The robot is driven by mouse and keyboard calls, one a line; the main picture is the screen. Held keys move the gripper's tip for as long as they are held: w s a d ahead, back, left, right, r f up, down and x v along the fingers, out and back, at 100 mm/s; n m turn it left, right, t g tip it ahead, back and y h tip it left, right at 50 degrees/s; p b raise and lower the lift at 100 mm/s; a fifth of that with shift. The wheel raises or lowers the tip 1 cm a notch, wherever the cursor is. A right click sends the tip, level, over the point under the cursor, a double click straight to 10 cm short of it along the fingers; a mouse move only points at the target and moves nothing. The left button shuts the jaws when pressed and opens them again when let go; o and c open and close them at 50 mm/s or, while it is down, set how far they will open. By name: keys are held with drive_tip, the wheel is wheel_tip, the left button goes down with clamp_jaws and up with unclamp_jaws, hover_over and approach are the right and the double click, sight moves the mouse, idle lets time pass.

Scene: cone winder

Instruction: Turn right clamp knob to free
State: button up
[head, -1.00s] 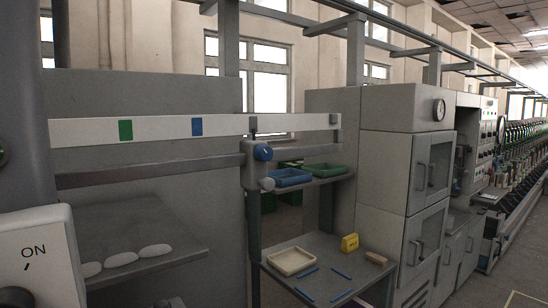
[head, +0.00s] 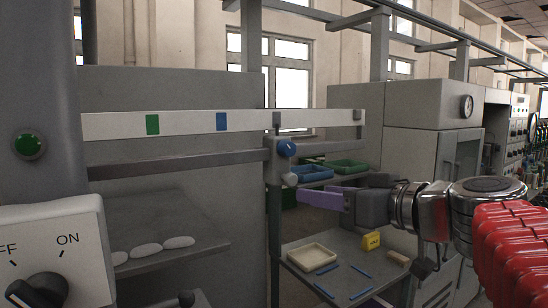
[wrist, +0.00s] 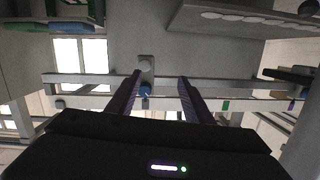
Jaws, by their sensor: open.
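The blue clamp knob (head: 287,148) sits on a grey clamp bracket (head: 277,170) at the right part of the rails. Its pointer mark is too small to read. A pale round knob (head: 290,180) is just below it. My gripper (head: 302,197), with purple fingers, is open and empty, reaching in from the right, lower than the blue knob and apart from it in the picture. In the wrist view the blue knob (wrist: 146,90) shows beside the left finger, with my open gripper (wrist: 160,77) pointing toward the rails; the finger partly hides the knob.
A white rail (head: 190,124) with green and blue marks runs above a dark rail (head: 180,162). A lower shelf holds a cream tray (head: 312,257) and a yellow block (head: 371,240). A switch box (head: 85,215) is at left.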

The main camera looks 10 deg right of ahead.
sight(292, 151)
drive_tip(key=d+r+t, duration=0.2)
drive_tip(key=d+r, duration=0.1)
drive_tip(key=r, duration=0.2)
drive_tip(key=shift+w+r+n, duration=0.35)
drive_tip(key=shift+w+n, duration=0.05)
drive_tip(key=x, duration=1.3)
drive_tip(key=shift+w+a, duration=0.15)
drive_tip(key=shift+w, duration=0.25)
drive_tip(key=shift+c, duration=0.5)
drive_tip(key=c, duration=0.9)
drive_tip(key=shift+c, duration=0.2)
